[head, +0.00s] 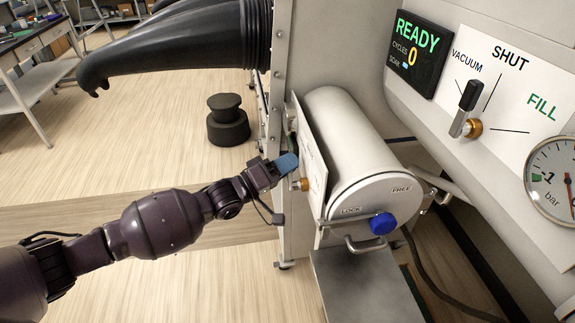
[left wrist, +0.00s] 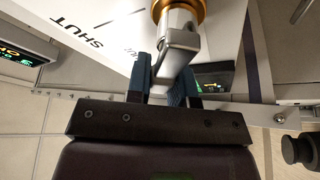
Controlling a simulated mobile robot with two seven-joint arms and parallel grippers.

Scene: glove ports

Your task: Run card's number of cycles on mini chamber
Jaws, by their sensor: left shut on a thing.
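The mini chamber (head: 345,130) is a white cylinder with its round lid (head: 375,195) shut. A blue knob (head: 382,223) sits at the lid's lower edge, between LOCK and FREE marks. My left gripper (head: 287,163) is at a white plate (head: 312,150) on the chamber's left side, near a brass hub (head: 303,184). In the left wrist view, its blue fingers (left wrist: 163,82) are shut on a metal valve handle (left wrist: 180,48) below the brass hub (left wrist: 172,8). The plate there reads SHUT. A display (head: 418,52) reads READY, cycles 0. My right gripper is out of view.
On the right panel, a black-handled lever (head: 469,97) points up between the VACUUM and SHUT labels. A pressure gauge (head: 555,178) is beside it. Black gloves (head: 180,50) stick out above my arm. A metal shelf (head: 365,285) lies below the lid.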

